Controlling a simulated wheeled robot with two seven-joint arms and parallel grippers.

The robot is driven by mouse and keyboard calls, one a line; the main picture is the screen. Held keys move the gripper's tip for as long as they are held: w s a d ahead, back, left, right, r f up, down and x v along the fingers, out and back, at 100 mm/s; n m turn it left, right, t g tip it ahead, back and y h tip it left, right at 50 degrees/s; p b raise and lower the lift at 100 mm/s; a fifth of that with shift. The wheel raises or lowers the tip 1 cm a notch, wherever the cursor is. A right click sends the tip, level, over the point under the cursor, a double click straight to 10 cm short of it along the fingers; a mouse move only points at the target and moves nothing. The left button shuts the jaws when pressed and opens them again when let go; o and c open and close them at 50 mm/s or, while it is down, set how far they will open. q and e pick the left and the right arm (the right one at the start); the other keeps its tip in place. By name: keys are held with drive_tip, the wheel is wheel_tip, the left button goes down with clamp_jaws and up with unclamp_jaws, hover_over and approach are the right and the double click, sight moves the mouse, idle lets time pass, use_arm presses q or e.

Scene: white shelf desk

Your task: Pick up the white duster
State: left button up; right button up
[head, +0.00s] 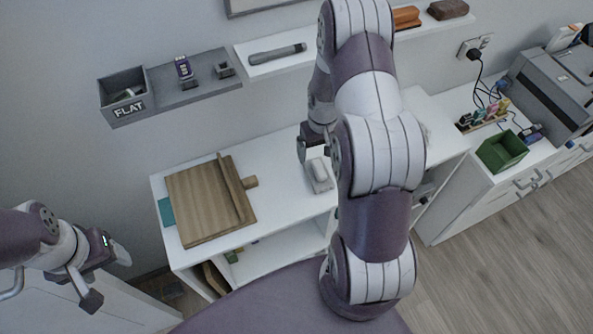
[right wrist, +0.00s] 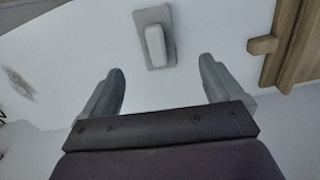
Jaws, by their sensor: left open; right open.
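The white duster (head: 319,171) lies on the white desk top, to the right of the wooden board. In the right wrist view the duster (right wrist: 156,46) shows as a white block on a grey base, ahead of the fingertips and between their lines. My right gripper (right wrist: 160,82) is open and empty, its two fingers apart and not touching the duster. In the head view my right gripper (head: 312,148) is over the desk close to the duster, partly hidden by my arm. My left gripper (head: 107,275) is open and empty at the lower left, away from the desk.
A wooden board (head: 205,205) with a handle lies left of the duster. A wall shelf (head: 205,93) holds a grey box (head: 123,92) and small items. A green bin (head: 502,153) and a printer (head: 550,95) stand at the right. The desk around the duster is clear.

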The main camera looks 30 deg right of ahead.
sight(319, 168)
drive_tip(key=f, duration=0.4)
drive_tip(key=shift+s+d+p, duration=0.3)
drive_tip(key=shift+d+p, duration=0.1)
drive_tip(key=f, duration=0.2)
drive_tip(key=f+p, duration=0.1)
drive_tip(key=f, duration=0.1)
drive_tip(key=f+p, duration=0.1)
drive_tip(key=f, duration=0.2)
drive_tip(key=shift+w, duration=0.35)
drive_tip(key=shift+f, duration=0.1)
drive_tip(key=shift+a, duration=0.1)
drive_tip(key=c, duration=0.9)
drive_tip(key=shift+c, duration=1.2)
use_arm(q)
drive_tip(key=r, duration=0.3)
drive_tip(key=shift+d+r, duration=0.1)
drive_tip(key=shift+d, duration=0.25)
